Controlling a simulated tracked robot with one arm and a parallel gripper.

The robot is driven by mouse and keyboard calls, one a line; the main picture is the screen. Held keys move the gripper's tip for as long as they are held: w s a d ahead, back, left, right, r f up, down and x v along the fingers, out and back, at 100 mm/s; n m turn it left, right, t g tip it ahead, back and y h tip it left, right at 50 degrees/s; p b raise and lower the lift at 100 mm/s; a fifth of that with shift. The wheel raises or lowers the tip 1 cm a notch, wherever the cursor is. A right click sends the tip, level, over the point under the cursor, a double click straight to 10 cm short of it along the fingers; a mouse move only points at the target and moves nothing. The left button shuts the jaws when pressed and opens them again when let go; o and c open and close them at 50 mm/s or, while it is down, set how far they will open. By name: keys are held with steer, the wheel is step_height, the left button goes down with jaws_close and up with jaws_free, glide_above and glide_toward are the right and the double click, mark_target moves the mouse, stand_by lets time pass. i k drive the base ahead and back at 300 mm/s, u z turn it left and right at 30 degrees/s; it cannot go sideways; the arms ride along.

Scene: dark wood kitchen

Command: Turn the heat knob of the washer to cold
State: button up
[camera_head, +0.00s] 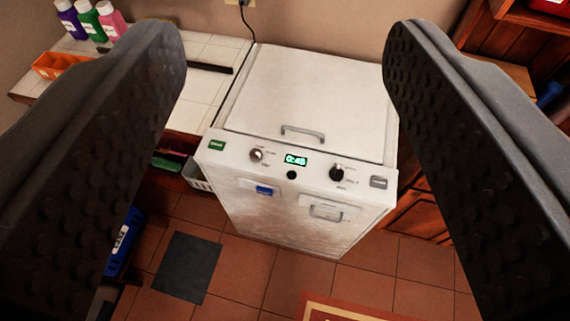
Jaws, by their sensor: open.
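The washer (308,95) is a white top-loading machine in the middle of the view, with its lid down. Its sloped front panel holds a silver knob (256,155) on the left and a black knob (337,173) on the right. A green display (296,160) reading 0:45 and a small black button (292,175) sit between them. The labels by the knobs are too small to read, so I cannot tell which is the heat knob. My gripper (285,62) is open and empty, its two dark fingers wide apart at the left and right, apart from the washer.
A white tiled counter (205,85) stands left of the washer, with several bottles (88,20) and an orange tray (62,66). Wooden cabinets (415,215) stand close on the right. The tiled floor (290,280) in front is mostly clear, with a rug edge (345,312).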

mark_target(255, 154)
steer(key=k, duration=0.5)
steer(key=z, duration=0.5)
steer(key=i, duration=1.65)
steer(key=u, duration=0.65)
